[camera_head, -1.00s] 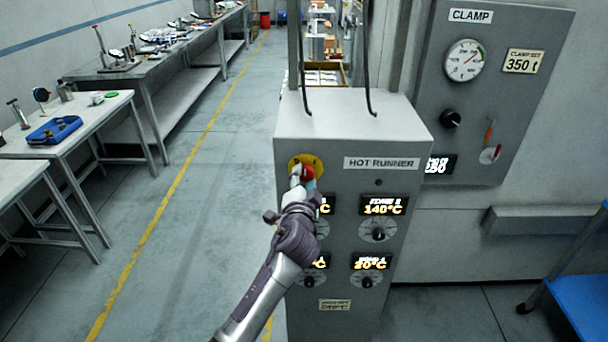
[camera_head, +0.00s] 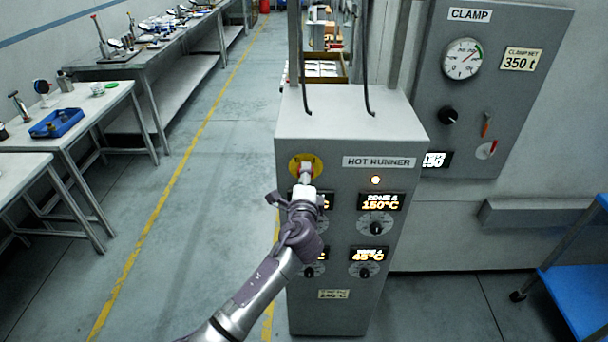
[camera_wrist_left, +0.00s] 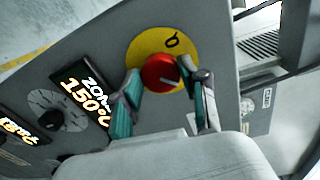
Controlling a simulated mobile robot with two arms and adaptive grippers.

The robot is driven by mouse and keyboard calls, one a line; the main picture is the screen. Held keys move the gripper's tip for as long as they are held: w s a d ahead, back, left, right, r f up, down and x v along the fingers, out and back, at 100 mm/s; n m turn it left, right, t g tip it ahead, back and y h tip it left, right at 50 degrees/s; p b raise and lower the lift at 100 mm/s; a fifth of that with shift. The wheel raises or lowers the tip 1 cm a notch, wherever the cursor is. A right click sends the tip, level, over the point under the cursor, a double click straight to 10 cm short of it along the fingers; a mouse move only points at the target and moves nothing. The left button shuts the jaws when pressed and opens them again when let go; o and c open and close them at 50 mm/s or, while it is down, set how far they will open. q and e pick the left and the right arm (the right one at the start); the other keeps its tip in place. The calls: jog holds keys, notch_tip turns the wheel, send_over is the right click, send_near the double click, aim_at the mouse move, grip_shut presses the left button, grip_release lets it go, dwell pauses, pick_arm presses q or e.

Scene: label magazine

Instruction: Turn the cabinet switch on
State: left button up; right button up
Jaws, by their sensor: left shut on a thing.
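The grey HOT RUNNER cabinet (camera_head: 345,128) stands in the middle of the head view. Its switch is a red round knob (camera_wrist_left: 158,72) on a yellow plate (camera_head: 294,163) at the upper left of the front. A white mark on the knob shows in the left wrist view. My left gripper (camera_head: 305,179) is at the knob, its fingers on either side of it, shut on it. In the head view the gripper hides part of the knob. A small lamp (camera_head: 376,180) below the label is lit. The displays (camera_head: 381,202) read 150°C and 45°C. My right gripper is out of view.
A grey CLAMP panel (camera_head: 540,90) with a gauge hangs on the wall at right. A blue cart (camera_head: 578,296) is at the lower right. Workbenches (camera_head: 100,110) with tools line the left. The floor between benches and cabinet is clear.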

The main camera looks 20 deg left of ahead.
pick_arm(q)
jog(key=shift+m, duration=0.3)
dwell(0.4)
jog(key=o, duration=1.1)
jog(key=shift+d, duration=0.1)
jog(key=shift+o, duration=0.2)
jog(key=shift+s, duration=0.1)
jog(key=v, duration=1.1)
jog(key=shift+s, duration=0.4)
jog(key=shift+d, duration=0.15)
